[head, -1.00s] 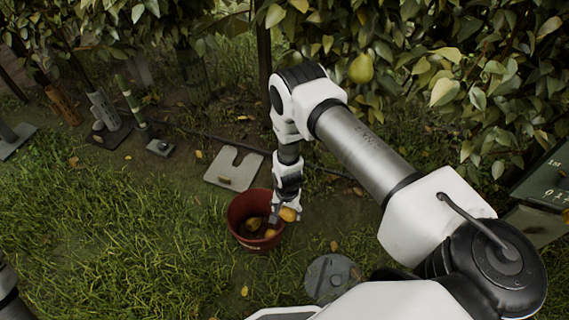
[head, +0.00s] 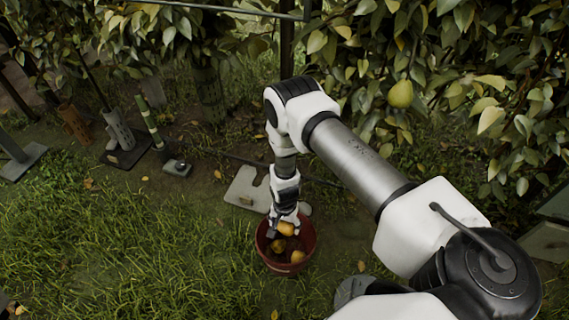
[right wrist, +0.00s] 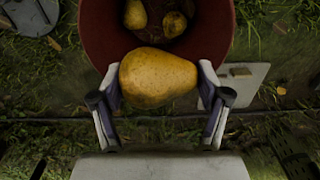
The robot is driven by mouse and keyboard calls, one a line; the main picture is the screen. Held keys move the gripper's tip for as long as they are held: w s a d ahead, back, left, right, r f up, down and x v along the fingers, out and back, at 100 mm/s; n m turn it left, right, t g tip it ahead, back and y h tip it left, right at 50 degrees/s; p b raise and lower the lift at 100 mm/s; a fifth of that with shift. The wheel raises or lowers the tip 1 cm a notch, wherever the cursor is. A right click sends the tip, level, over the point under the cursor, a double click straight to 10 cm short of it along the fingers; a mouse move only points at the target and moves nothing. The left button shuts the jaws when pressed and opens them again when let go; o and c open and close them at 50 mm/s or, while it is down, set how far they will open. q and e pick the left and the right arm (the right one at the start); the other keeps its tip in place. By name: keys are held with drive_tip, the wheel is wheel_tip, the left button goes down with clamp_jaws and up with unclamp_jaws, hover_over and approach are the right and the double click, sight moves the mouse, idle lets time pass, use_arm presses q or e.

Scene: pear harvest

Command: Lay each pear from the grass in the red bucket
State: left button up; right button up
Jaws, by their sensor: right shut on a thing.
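The red bucket (head: 312,246) stands on the grass in the lower middle of the head view. My right gripper (head: 285,225) is shut on a yellow-orange pear (head: 287,229) over the bucket's opening. In the right wrist view the held pear (right wrist: 157,77) lies sideways between both fingers, across the near rim of the bucket (right wrist: 98,32). Inside the bucket are a pear (head: 297,257) and another pear (head: 278,246); the right wrist view also shows two there. My left gripper is not in view.
A pear (head: 400,94) hangs among leaves at the upper right. A pale notched plate (head: 246,188) lies behind the bucket. A dark base with a green post (head: 150,122) stands at the left. The grass left of the bucket is open, with scattered small leaves.

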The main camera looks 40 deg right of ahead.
idle(0.3)
drive_tip(key=shift+f+b, duration=8.5)
drive_tip(key=shift+f, duration=0.45)
drive_tip(key=o, duration=1.2)
wheel_tip(320, 180, up, 8)
drive_tip(key=shift+f, duration=0.2)
